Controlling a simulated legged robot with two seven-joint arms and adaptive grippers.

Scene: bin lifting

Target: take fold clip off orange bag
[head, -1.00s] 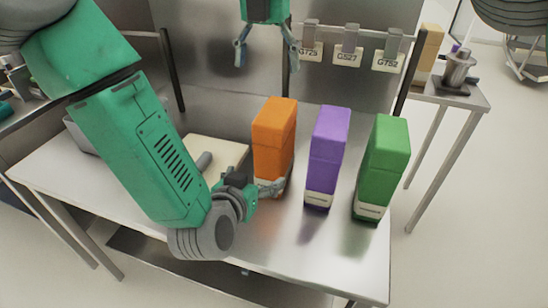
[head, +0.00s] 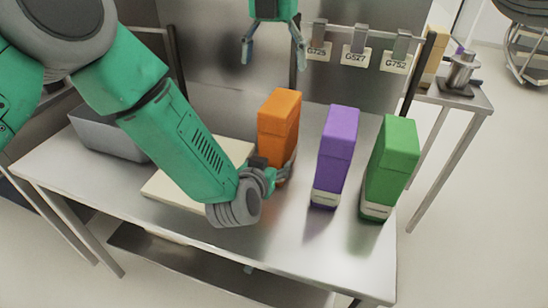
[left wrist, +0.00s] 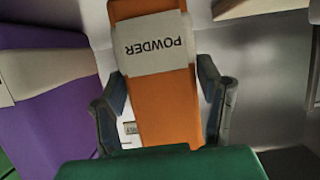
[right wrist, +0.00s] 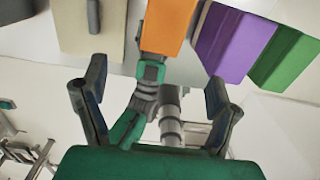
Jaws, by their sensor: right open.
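The orange bag (head: 279,125) stands upright on the table, with its top folded down. In the left wrist view the orange bag (left wrist: 165,105) shows a pale band reading POWDER, upside down. My left gripper (head: 279,174) is low at the bag's front. In the left wrist view my left gripper (left wrist: 163,90) has its fingers apart, one on each side of the bag, with small gaps seeming to show. I cannot make out a fold clip on the bag.
A purple bag (head: 336,150) and a green bag (head: 390,160) stand close to the right. A pale board (head: 170,188) and a grey bin (head: 95,130) lie left. Grey clips with tags (head: 355,59) hang on the back rail. The table's front right is clear.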

